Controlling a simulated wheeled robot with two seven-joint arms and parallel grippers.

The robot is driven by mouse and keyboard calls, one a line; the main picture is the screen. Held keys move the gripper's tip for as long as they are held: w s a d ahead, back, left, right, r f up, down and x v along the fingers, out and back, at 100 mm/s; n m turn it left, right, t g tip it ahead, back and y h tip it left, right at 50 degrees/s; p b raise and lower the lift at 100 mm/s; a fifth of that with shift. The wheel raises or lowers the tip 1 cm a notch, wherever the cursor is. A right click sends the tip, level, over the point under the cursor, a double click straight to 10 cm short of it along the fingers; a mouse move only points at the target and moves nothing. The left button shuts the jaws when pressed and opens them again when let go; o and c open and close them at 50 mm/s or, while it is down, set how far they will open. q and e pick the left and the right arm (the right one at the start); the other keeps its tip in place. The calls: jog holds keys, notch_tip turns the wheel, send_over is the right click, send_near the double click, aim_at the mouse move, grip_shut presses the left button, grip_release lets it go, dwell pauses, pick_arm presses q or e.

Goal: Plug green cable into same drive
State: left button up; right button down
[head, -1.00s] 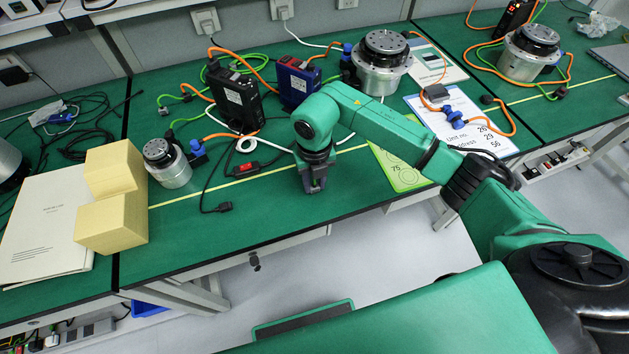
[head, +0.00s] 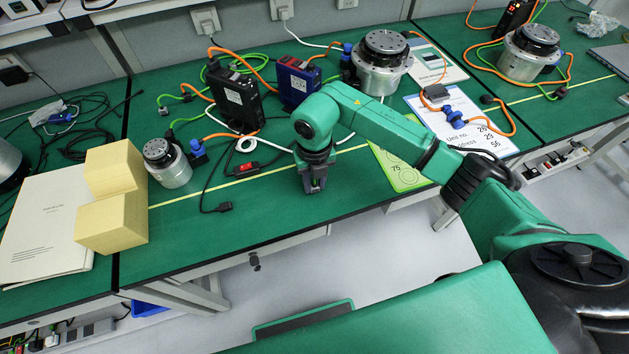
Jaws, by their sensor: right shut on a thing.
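A black drive (head: 238,97) stands upright on the green table, with a blue drive (head: 297,82) just to its right. A green cable (head: 172,97) with a grey plug (head: 163,110) lies left of the black drive. Another green cable (head: 183,122) rises from the small silver actuator (head: 167,162). My right gripper (head: 314,187) points down at the table, in front of the blue drive. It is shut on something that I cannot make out. My left gripper is out of view.
A large actuator (head: 383,62) stands behind my right arm. A white cable with a red switch (head: 246,168) and a black plug (head: 220,207) lie left of the gripper. Yellow blocks (head: 112,224) stand far left. The front table strip is clear.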

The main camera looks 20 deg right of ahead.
jog(key=shift+r, duration=0.1)
dwell(0.4)
jog(key=shift+r+p, duration=1.85)
jog(key=shift+r, duration=0.6)
